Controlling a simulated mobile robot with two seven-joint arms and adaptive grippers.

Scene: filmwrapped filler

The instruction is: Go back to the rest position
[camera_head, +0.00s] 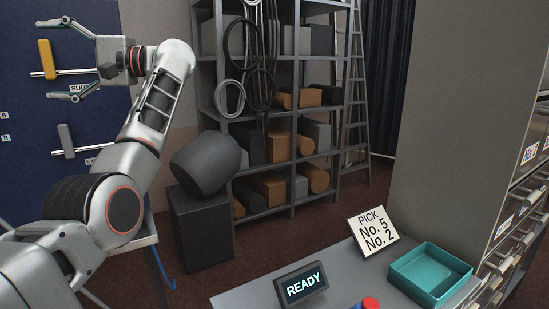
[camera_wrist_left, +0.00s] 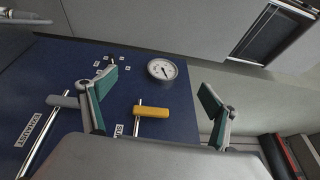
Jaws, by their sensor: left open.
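My left gripper (camera_head: 62,61) is raised at the upper left, in front of the blue panel (camera_head: 20,125). In the left wrist view the open gripper (camera_wrist_left: 155,105) faces the panel. A yellow handle (camera_head: 47,59) on a metal rod shows between the fingers, and it also shows in the left wrist view (camera_wrist_left: 151,111); I cannot tell how far it stands from them. A grey handle (camera_head: 66,140) on a rod sits lower on the panel. My right gripper is not in view.
A round gauge (camera_wrist_left: 162,69) is on the panel. A grey table holds a READY display (camera_head: 302,287), a PICK sign (camera_head: 374,232), a teal tray (camera_head: 408,286) and a red button (camera_head: 370,303). Shelves (camera_head: 292,130) and a ladder (camera_head: 356,90) stand behind. Drawers (camera_head: 515,225) are at right.

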